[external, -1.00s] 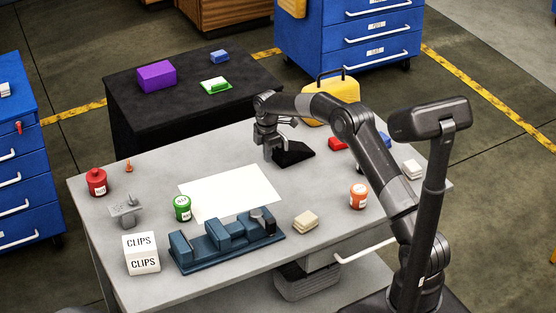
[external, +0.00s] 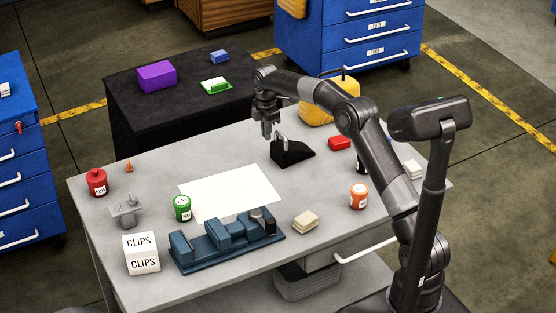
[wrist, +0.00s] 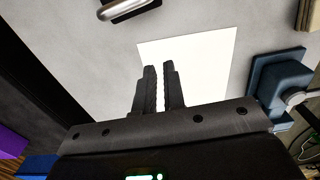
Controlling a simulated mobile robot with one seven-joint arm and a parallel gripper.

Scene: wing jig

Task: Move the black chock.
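The black chock (external: 294,154), a wedge with a metal handle (external: 282,142) on its upper left end, sits on the grey table right of the white sheet (external: 232,190). My gripper (external: 268,135) is raised just to the left of the handle, apart from the chock and pointing down. In the wrist view my gripper (wrist: 159,68) has a narrow gap between its fingers, with only the white sheet (wrist: 205,65) showing through. The handle (wrist: 128,9) shows at the top edge of the wrist view; most of the chock is out of that frame.
A blue fixture (external: 225,240), a green can (external: 182,208), a beige block (external: 306,221) and an orange can (external: 358,196) stand nearer the front. The white sheet is clear.

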